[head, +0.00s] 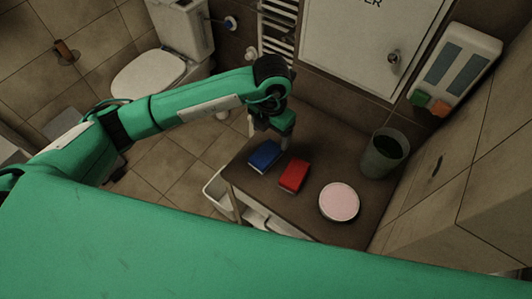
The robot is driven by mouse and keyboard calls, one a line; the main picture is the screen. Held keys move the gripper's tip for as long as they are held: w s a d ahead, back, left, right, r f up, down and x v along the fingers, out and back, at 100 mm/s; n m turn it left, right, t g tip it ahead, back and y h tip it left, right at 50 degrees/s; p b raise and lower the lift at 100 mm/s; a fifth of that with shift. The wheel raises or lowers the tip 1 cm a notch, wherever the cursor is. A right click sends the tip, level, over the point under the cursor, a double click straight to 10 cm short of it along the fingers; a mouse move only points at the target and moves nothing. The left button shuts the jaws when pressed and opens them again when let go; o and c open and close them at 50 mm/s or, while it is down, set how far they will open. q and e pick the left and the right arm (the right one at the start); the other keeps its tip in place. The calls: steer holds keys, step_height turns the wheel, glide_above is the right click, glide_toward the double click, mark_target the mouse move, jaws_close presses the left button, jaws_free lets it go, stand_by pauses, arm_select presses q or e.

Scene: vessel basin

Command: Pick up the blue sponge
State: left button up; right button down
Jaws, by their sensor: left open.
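The blue sponge (265,156) lies on the left part of a small brown table (310,210), near its left edge. A red sponge (293,176) lies just to its right, a small gap apart. My left gripper (284,143) is open and points down just beside the upper right end of the blue sponge. Its fingers are small and dark, and I cannot tell whether they touch the sponge. My right gripper is out of view.
A round pink-topped dish (339,202) and a dark bucket (384,155) stand on the table's right side. A wall dispenser (456,68), a white wall cabinet (365,40) and a towel radiator (277,30) are behind. A toilet (150,72) stands at the back left.

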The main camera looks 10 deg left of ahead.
arm_select(q)
glide_above(266, 153)
steer(key=d, duration=0.1)
steer(key=f, duration=0.3)
steer(key=f+p, duration=0.1)
steer(key=shift+w+f, duration=0.3)
steer(key=shift+f, duration=0.05)
steer(key=f+p, duration=0.1)
steer(key=f, duration=0.2)
steer(key=a+f+p, duration=0.1)
steer(key=shift+s+f+p, duration=0.25)
steer(key=shift+s+p, duration=0.1)
steer(key=shift+s, duration=0.05)
steer(key=shift+w+f, duration=0.1)
steer(key=shift+f, duration=0.35)
steer(key=c, duration=1)
